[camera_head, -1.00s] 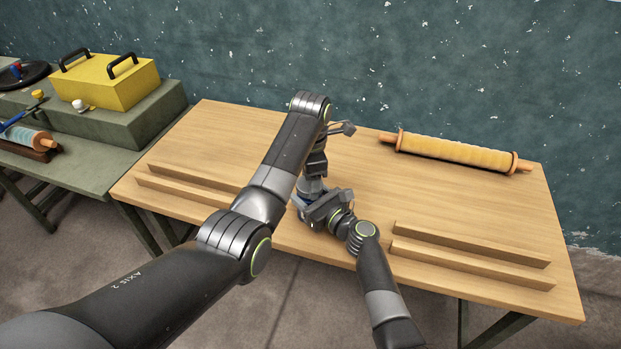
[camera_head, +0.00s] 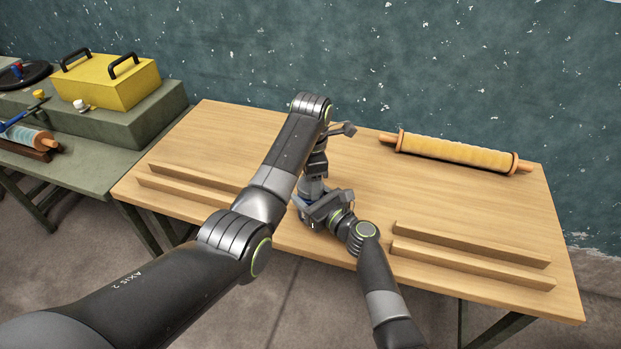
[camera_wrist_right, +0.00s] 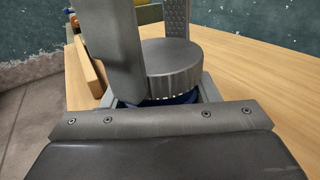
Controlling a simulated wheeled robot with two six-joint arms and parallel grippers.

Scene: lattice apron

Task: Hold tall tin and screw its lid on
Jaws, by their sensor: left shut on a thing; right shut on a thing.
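The lid (camera_wrist_right: 175,66) is a grey disc with a ribbed edge, seen in the right wrist view. Below it shows a narrow blue band of the tall tin (camera_wrist_right: 160,101); the rest of the tin is hidden. My left gripper (camera_head: 312,190) points down from above, its two grey fingers shut on the lid, one on each side, as the wrist view shows. My right gripper (camera_head: 318,212) comes in from the front right and is shut on the tin just below the lid. The lid sits on the tin's top; I cannot tell how tightly.
The wooden table (camera_head: 440,205) has low rails at its left (camera_head: 190,188) and right (camera_head: 470,253). A yellow roller with orange ends (camera_head: 455,152) lies at the back right. A green side table with a yellow box (camera_head: 108,82) stands left. The table's middle right is clear.

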